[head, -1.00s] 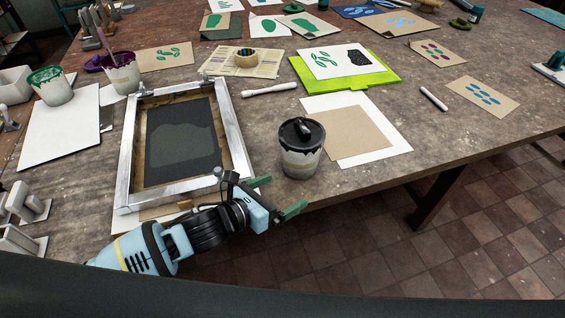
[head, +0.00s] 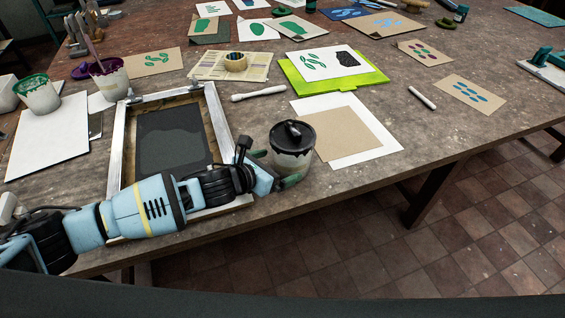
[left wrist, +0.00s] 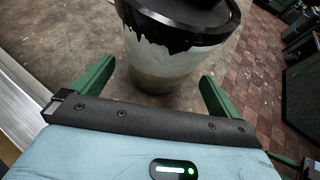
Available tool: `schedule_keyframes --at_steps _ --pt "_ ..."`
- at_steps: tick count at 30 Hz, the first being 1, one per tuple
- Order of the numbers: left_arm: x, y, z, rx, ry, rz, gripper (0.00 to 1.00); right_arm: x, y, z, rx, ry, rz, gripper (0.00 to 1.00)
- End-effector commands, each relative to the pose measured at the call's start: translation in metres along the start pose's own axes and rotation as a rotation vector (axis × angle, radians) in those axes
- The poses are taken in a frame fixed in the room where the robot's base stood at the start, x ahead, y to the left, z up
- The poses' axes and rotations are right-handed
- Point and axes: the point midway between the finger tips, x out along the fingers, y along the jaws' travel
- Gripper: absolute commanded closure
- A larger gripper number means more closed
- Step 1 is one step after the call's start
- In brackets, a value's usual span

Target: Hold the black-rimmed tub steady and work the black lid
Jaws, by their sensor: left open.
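The black-rimmed tub (head: 292,160) stands upright near the table's front edge, pale with dark drips below the rim. The black lid (head: 292,134) with a raised handle sits on top of it. My left gripper (head: 274,166) is open at the tub's left side, its green fingers reaching toward the tub's wall. In the left wrist view the tub (left wrist: 168,62) stands just ahead, between the spread green fingers (left wrist: 158,88); the lid's top is cut off there. I cannot tell whether a finger touches the tub. My right gripper is not in view.
The hinged screen frame (head: 118,148) lies left of the tub, under my left arm. Brown card on white paper (head: 370,150) lies just right of the tub. A white-handled tool (head: 258,93) lies behind it. The table's front edge is close.

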Motion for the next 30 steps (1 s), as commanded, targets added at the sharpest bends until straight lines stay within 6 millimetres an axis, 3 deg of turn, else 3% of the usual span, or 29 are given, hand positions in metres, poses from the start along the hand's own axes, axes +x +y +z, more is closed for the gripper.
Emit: schedule_keyframes --at_steps 15,23,30 --pt "0.058 -0.001 0.001 -0.001 -0.001 -0.001 0.00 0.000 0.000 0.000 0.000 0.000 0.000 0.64" --pt "0.071 0.000 0.000 0.000 0.000 0.000 0.00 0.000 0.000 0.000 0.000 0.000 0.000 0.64" --pt "0.071 0.000 0.000 0.000 -0.001 0.000 0.29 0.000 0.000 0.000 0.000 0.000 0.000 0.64"
